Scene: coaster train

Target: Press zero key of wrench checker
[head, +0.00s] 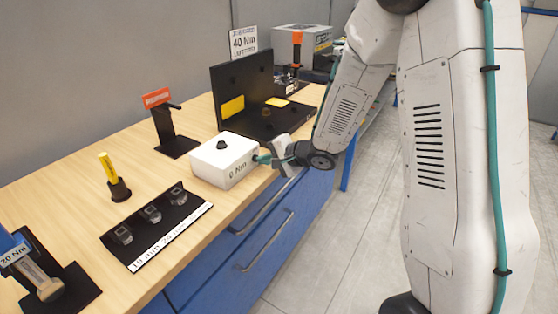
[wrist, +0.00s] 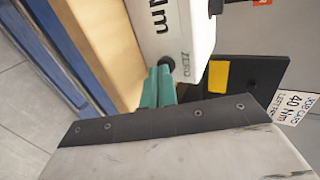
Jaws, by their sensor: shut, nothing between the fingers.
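The wrench checker (head: 224,160) is a white box on the bench near its front edge, with a black knob on top and "0 Nm" on its front face. In the wrist view the checker (wrist: 180,25) shows a dark round key (wrist: 170,63) beside the word ZERO. My gripper (head: 262,158) is shut and empty, its teal fingertips pointing at the front face. In the wrist view the fingertips (wrist: 159,72) are right at the key and partly cover it. I cannot tell whether they touch it.
A black stand (head: 240,92) with yellow pads and a 40 Nm sign stands behind the checker. A black socket tray (head: 158,222), a yellow-handled tool (head: 109,170) and a red-labelled stand (head: 165,120) are left of it. Blue drawers (head: 265,235) lie below the bench edge.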

